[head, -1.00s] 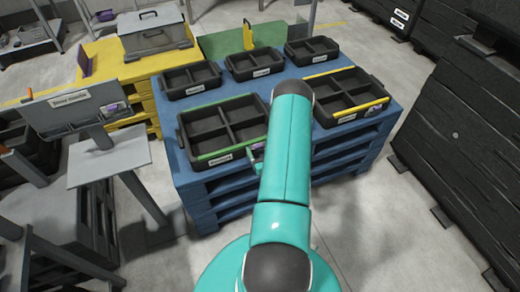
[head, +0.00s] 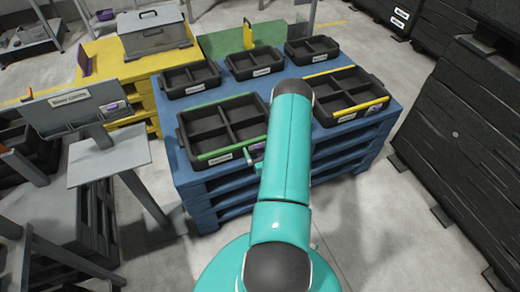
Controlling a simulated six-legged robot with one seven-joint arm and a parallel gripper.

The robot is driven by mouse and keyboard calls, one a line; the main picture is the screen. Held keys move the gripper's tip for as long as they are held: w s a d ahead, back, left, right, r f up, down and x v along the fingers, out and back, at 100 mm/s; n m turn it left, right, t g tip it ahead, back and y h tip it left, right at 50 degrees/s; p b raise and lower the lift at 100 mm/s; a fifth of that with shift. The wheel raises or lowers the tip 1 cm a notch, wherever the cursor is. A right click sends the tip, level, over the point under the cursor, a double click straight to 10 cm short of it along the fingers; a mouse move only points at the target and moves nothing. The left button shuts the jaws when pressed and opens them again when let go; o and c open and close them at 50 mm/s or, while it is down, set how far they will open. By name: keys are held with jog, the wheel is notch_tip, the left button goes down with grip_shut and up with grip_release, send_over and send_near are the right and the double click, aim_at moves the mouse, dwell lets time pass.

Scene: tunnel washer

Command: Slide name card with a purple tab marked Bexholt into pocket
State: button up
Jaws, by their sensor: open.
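A bin with a green front rim (head: 213,158) stands at the front left of the blue pallet, with a white label (head: 222,155) on its front. Small green and grey parts beside my arm, at this bin's front right corner, look like the edge of my gripper (head: 257,155). The jaws are open; most of the gripper is hidden behind my teal arm. A bin with a yellow rim (head: 362,112) has a label and a small purple patch on its front. A purple piece (head: 111,106) shows on the grey sign stand (head: 77,108). I cannot read Bexholt anywhere.
Several more black bins (head: 254,60) stand along the back of the blue pallet (head: 340,148). A yellow pallet (head: 100,58) with a grey lidded box (head: 157,40) stands behind left. Dark stacks (head: 455,130) line the right. Floor between is free.

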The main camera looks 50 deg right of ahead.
jog(key=v, duration=1.3)
jog(key=shift+s+a, duration=0.15)
jog(key=shift+s, duration=0.25)
